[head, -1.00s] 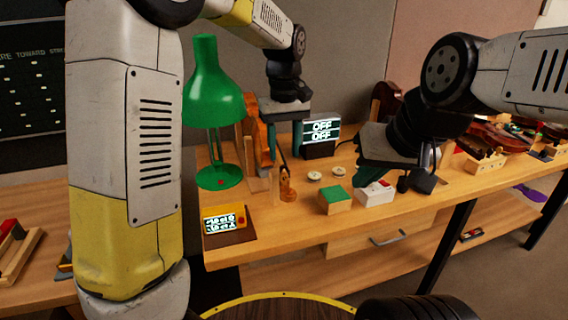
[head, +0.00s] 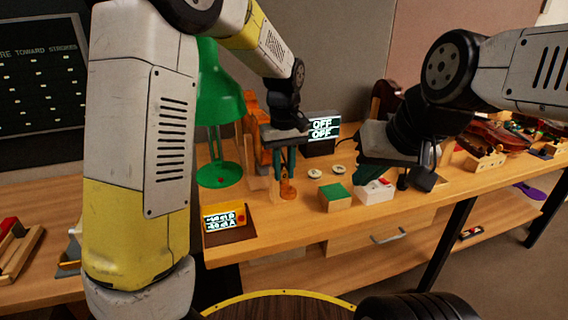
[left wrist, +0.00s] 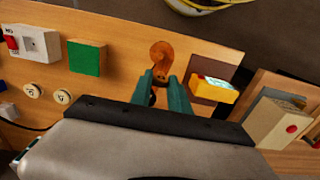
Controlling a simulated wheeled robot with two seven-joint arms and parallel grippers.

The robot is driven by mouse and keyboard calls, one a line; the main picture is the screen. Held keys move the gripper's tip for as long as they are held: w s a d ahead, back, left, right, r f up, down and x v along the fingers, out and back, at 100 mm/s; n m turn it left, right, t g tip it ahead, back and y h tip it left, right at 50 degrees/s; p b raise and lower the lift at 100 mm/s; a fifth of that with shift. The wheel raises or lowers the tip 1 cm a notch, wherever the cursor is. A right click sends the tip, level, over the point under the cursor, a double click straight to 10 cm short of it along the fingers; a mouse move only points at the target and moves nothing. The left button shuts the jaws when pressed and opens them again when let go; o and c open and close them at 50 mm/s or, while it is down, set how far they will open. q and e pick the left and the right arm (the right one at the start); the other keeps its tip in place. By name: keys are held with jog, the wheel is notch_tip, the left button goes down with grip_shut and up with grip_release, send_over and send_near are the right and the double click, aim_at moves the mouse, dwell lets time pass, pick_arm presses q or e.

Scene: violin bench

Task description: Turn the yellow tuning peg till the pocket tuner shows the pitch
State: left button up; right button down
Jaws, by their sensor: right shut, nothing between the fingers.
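The violin's brown scroll (head: 288,190) stands at the front of the bench; the scroll also shows in the left wrist view (left wrist: 162,58). My left gripper (head: 284,174) is just above and behind it. In the left wrist view its teal fingers (left wrist: 160,86) are apart, with the scroll end showing between and beyond them. I cannot make out the yellow tuning peg; the fingers may hide it. The yellow pocket tuner (head: 224,217) lies on a dark mat at the bench's front left, its screen lit but too small to read surely. My right gripper (head: 370,173) is shut, over the white box.
A green lamp (head: 219,100) stands left of the violin. A screen reading OFF twice (head: 323,128) is behind. A green-topped block (head: 336,198), a white box with a red switch (head: 375,192) and two round discs (head: 326,171) are to the right.

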aim_at(284, 170)
pick_arm(q)
grip_shut()
jog(key=m, duration=0.3)
jog(key=shift+m, duration=2.3)
jog(key=o, duration=0.9)
grip_release()
notch_tip(284, 170, up, 8)
jog(key=shift+f, duration=0.1)
